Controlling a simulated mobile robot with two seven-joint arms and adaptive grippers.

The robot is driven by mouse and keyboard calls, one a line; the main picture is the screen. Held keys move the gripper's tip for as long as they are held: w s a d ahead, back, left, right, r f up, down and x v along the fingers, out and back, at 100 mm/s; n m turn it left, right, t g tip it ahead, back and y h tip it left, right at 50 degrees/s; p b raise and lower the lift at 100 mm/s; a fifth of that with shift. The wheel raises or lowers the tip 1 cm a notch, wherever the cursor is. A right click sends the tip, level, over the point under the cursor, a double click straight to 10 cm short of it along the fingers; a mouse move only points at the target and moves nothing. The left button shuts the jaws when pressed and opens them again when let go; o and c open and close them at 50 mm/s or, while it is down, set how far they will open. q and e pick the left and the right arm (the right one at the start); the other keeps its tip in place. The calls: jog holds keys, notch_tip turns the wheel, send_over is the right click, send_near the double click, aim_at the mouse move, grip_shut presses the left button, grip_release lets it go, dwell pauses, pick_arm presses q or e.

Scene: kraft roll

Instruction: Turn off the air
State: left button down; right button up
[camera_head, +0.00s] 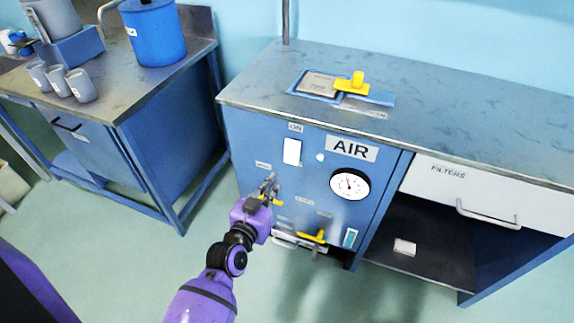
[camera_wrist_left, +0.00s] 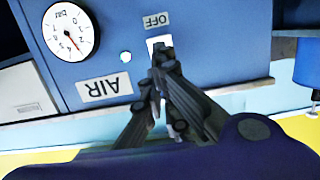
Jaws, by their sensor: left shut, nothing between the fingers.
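The blue cabinet front (camera_head: 240,140) carries an AIR label (camera_head: 352,149), which also shows upside down in the wrist view (camera_wrist_left: 104,89). Left of that label is a white switch plate (camera_head: 291,152) with an ON label (camera_head: 295,128) above it. In the wrist view an OFF label (camera_wrist_left: 157,20) sits at the plate's other end. My left gripper (camera_head: 269,184) is shut and empty, below and left of the plate in the head view. In the wrist view its fingertips (camera_wrist_left: 160,74) overlap the switch plate (camera_wrist_left: 159,45) and hide part of it. Contact cannot be told.
A round gauge (camera_head: 350,184) is to the right. A yellow handle (camera_head: 312,237) sits low on the panel; another is partly behind my gripper. A FILTERS drawer (camera_head: 480,195) is at right. A bench with cups (camera_head: 80,86) and a blue pot (camera_head: 154,35) stands left.

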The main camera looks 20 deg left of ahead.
aim_at(291, 160)
pick_arm(q)
jog(key=w, duration=0.4)
jog(key=w+f, duration=0.1)
jog(key=w, duration=0.2)
jog(key=w+f, duration=0.1)
jog(key=w, duration=0.3)
jog(key=shift+w+d+f, duration=0.1)
jog(key=shift+w+d, duration=0.05)
jog(key=shift+w, duration=0.15)
pick_arm(e)
jog(key=shift+w+a, duration=0.1)
jog(key=shift+w, duration=0.15)
